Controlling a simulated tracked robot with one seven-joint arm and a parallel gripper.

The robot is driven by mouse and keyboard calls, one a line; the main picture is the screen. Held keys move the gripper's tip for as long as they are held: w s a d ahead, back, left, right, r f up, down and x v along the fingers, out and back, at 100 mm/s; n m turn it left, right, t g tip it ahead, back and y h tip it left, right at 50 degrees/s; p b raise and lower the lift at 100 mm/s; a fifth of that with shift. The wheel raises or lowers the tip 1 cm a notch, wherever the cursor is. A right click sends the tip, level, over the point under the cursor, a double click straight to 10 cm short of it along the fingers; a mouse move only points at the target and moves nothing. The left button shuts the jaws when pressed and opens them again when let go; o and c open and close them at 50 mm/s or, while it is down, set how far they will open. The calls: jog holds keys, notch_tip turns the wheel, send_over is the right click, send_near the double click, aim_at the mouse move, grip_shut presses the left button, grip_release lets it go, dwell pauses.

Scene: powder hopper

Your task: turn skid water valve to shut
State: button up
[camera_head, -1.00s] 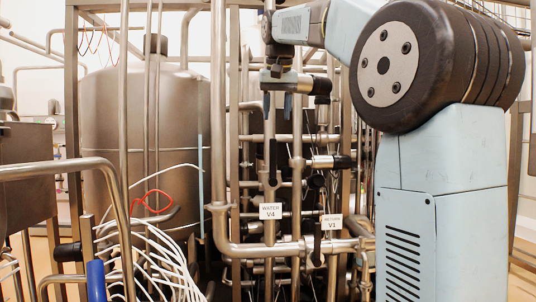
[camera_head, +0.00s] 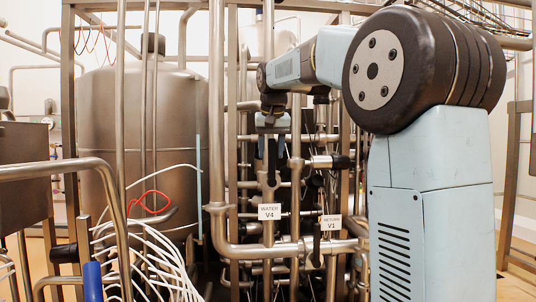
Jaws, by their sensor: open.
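The water valve's black lever handle (camera_head: 272,160) stands upright on a vertical steel pipe, above the white tag (camera_head: 269,212) reading WATER V4. My gripper (camera_head: 272,147) points down over the upper part of this handle. Its dark fingers are open, and the handle's top shows between them in the picture. I cannot tell whether either finger touches the handle, or how well they match in depth.
A second black lever (camera_head: 317,243) with a RETURN V1 tag (camera_head: 331,222) is lower right. A horizontal steel pipe (camera_head: 250,250) runs below the tags. Left are a steel tank (camera_head: 100,120), a bent rail (camera_head: 60,170) and white cables (camera_head: 150,250).

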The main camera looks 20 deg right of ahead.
jog(key=shift+w+d+f, duration=0.1)
jog(key=shift+w+f, duration=0.15)
jog(key=shift+f, duration=0.4)
jog(key=shift+c, duration=0.2)
grip_shut()
